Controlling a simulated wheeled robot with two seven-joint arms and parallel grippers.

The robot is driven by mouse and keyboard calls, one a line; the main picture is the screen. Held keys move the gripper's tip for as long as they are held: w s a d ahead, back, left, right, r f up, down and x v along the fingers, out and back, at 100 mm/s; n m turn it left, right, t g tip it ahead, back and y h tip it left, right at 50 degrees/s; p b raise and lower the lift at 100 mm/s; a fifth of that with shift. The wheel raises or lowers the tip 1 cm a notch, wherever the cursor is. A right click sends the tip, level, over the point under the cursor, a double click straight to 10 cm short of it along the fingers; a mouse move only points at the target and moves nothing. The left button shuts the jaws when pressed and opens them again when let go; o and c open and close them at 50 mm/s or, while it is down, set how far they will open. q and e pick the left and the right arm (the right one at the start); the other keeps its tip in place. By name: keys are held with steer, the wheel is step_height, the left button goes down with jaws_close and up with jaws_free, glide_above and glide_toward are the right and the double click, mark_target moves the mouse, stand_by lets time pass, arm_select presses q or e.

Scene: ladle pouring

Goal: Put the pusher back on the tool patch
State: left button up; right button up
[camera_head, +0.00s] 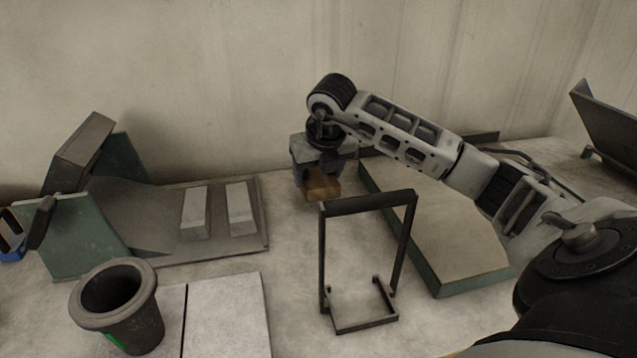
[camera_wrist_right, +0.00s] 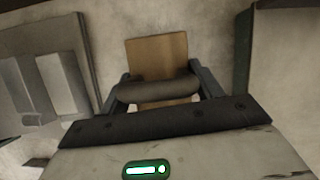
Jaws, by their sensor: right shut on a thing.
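The pusher, a brown flat board with a dark round handle bar, is in my right gripper (camera_head: 318,178). Its brown board (camera_head: 322,187) shows below the fingers in the head view, near the back wall. In the right wrist view the dark handle (camera_wrist_right: 160,91) lies across between the two fingers, with the board (camera_wrist_right: 157,57) beyond it. The right gripper is shut on the handle. I cannot tell if the board touches the table. No surface is clearly marked as the tool patch; a pale flat panel (camera_head: 228,318) lies at the front.
A dark metal frame (camera_head: 369,202) stands in front of the right gripper. A green-sided board (camera_head: 440,235) lies to the right. At left are a tray (camera_head: 256,218) with two pale blocks, green stands (camera_head: 75,235) and a dark cup (camera_head: 130,318).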

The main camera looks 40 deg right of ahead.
mark_target(320, 179)
steer(key=shift+f, duration=1.55)
steer(key=o, duration=1.1)
steer(key=shift+r, duration=0.15)
steer(key=v, duration=1.2)
steer(key=shift+r, duration=0.1)
